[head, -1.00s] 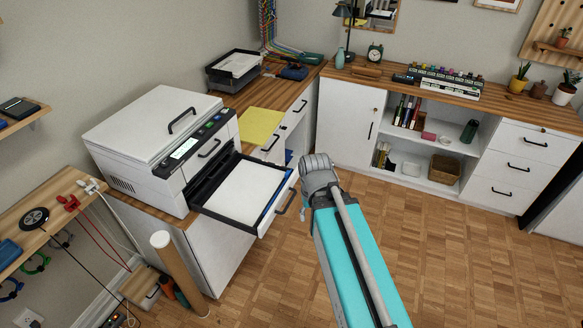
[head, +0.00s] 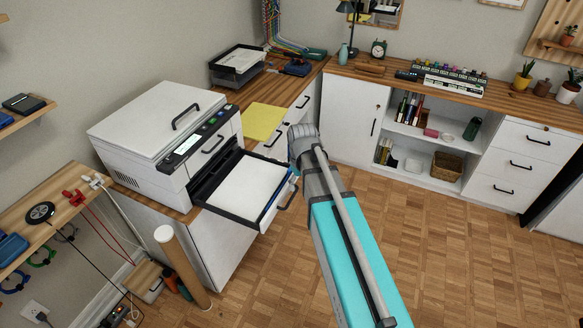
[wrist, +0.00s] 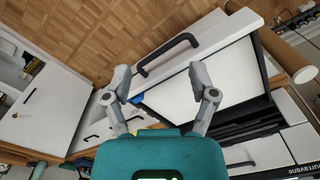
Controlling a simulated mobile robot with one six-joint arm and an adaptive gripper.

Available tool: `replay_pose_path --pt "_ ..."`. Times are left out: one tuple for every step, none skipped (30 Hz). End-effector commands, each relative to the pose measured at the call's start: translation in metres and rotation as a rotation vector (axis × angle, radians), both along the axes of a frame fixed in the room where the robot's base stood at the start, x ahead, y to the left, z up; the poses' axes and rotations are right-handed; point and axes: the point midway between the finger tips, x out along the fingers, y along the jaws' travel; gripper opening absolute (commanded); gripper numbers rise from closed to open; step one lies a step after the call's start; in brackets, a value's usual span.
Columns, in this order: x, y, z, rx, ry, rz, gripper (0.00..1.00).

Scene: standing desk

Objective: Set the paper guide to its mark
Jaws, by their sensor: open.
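The printer (head: 160,135) stands on the left counter with its paper tray (head: 222,211) pulled out, holding white paper (head: 240,187). A blue strip (head: 277,202) lies along the tray's front right side, probably the paper guide; a blue piece also shows in the wrist view (wrist: 137,99), beside my left finger. I cannot make out the mark. My gripper (wrist: 160,83) is open and empty, its fingers apart over the tray's front edge and paper in the wrist view. I cannot tell its height above them. In the head view my arm hides the gripper.
The tray's dark handle (wrist: 165,55) sticks out near my fingertips. A yellow sheet (head: 263,122) lies on the counter behind the tray. A cardboard tube (head: 183,268) stands in front of the printer cabinet. The parquet floor (head: 430,255) to the right is clear.

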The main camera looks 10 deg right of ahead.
Motion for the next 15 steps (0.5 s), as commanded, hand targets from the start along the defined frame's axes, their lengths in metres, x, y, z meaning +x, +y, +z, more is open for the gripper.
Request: replay_pose_path --pt "0.031 0.000 0.005 0.000 0.000 0.057 0.74" --pt "0.043 0.000 0.007 0.000 0.000 0.095 0.74" --pt "0.059 0.000 0.008 0.000 0.000 0.145 0.74" --pt "0.071 0.000 0.010 0.000 0.000 0.183 0.74" --pt "0.083 -0.001 0.011 0.000 0.000 0.221 0.74" --pt "0.097 -0.001 0.013 0.000 0.000 0.270 0.74" --pt "0.108 -0.001 0.014 0.000 0.000 0.305 0.74" --pt "0.118 -0.001 0.015 0.000 0.000 0.339 0.74" --pt "0.131 -0.001 0.017 0.000 0.000 0.383 0.74" --pt "0.139 -0.001 0.018 0.000 0.000 0.414 0.74" --pt "0.147 -0.001 0.019 0.000 0.000 0.442 0.74" --pt "0.157 -0.001 0.020 0.000 0.000 0.476 0.74" --pt "0.163 -0.001 0.021 0.000 0.000 0.499 0.74" --pt "0.168 -0.001 0.021 0.000 0.000 0.520 0.74" --pt "0.175 -0.002 0.022 0.000 0.000 0.543 0.74"
